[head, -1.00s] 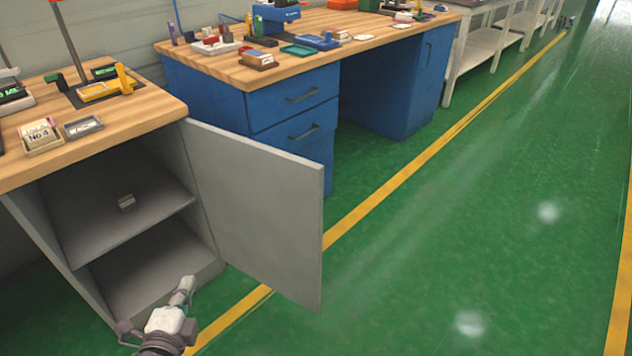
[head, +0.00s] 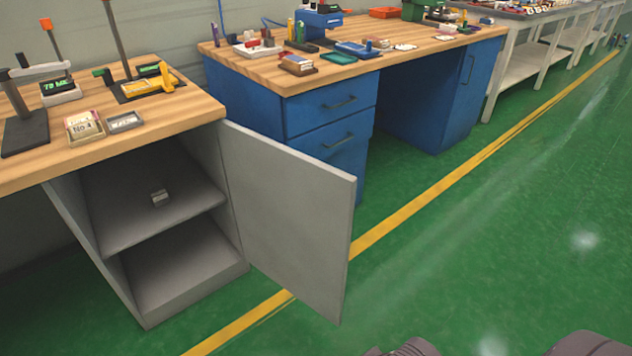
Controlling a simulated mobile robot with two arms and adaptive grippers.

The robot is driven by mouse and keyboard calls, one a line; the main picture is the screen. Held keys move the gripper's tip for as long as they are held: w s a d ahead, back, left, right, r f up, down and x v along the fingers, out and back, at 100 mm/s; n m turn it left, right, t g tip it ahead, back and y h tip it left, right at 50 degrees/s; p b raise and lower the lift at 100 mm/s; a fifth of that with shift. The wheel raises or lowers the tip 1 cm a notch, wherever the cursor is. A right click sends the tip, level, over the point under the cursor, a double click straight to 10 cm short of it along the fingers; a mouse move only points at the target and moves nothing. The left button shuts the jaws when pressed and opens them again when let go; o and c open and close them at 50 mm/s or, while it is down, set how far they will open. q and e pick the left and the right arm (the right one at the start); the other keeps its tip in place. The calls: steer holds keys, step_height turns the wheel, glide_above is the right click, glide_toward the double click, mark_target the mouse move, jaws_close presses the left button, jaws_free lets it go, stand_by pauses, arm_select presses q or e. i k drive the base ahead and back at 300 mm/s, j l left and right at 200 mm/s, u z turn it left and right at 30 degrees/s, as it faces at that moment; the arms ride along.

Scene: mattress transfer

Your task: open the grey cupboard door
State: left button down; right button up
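The grey cupboard (head: 140,297) stands under a wooden worktop at the left. Its grey door (head: 290,225) is swung wide open to the right, and the two inner shelves show. Neither gripper shows; only dark rounded parts, likely mine, appear at the bottom right edge.
A blue workbench (head: 250,100) with drawers and tools on top stands behind the door. Small trays (head: 125,122) and stands sit on the near worktop. The green floor (head: 480,240) right of the yellow line (head: 410,215) is clear.

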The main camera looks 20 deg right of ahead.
mark_target(294, 211)
steer(key=i+l+u, duration=0.1)
steer(key=l+u, duration=0.35)
steer(key=l, duration=0.25)
steer(key=l+u, duration=0.4)
steer(key=l, duration=0.3)
steer(key=k, duration=0.05)
